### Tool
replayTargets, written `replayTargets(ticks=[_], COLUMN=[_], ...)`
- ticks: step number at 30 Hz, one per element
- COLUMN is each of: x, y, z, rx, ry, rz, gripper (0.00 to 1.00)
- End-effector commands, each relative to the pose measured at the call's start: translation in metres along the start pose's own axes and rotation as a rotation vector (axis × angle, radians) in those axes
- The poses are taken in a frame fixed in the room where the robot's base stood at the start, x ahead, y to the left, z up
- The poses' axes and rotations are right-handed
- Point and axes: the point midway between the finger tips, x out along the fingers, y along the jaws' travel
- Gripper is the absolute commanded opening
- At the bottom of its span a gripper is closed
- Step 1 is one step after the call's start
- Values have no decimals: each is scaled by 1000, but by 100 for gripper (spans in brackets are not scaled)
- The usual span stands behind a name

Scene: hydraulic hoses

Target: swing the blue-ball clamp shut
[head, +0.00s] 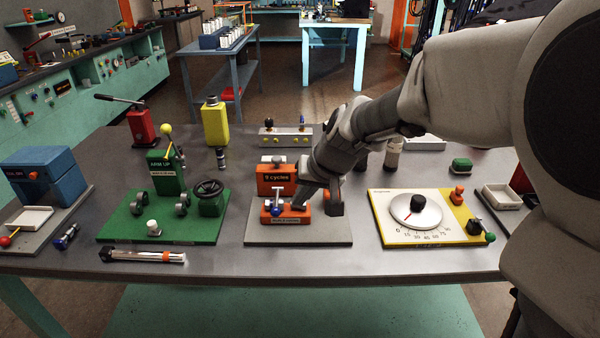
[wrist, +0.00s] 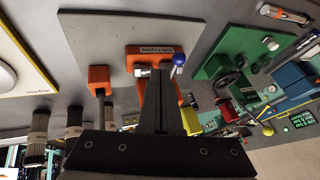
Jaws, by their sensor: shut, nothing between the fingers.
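The blue-ball clamp (head: 288,218) is a small orange block with a label, on a grey plate at the middle of the bench. Its blue ball (head: 275,211) is at the left side of the block, and in the wrist view the ball (wrist: 179,58) tops a short metal rod beside the orange clamp body (wrist: 135,50). My gripper (head: 300,206) reaches down to the clamp from the upper right, just right of the ball. In the wrist view its dark fingers (wrist: 160,72) are together and empty, close to the rod. They hide part of the clamp; contact cannot be told.
An orange counter box (head: 276,180) reading "9 cycles" stands just behind the clamp. A green lever fixture (head: 160,228) is to the left, a white-and-yellow dial board (head: 455,230) to the right. A metal cylinder (head: 142,256) lies at front left. Bare bench separates the plates.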

Motion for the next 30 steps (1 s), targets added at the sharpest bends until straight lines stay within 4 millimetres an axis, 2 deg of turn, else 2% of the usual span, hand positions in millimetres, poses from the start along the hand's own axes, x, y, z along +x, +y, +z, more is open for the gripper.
replayTargets(ticks=[2,6,12,20,23,26,30], x=[-8,-40,-76,-101,-116,-144,-192], y=[-1,-1,0,0,1,4,13], z=[-4,2,9,14,18,29,56], rx=[-1,-1,1,-1,-4,-9,-17], ry=[3,4,3,1,5,9,18], rz=[0,0,1,2,14,46,116], gripper=[0,0,0,0,0,0,0])
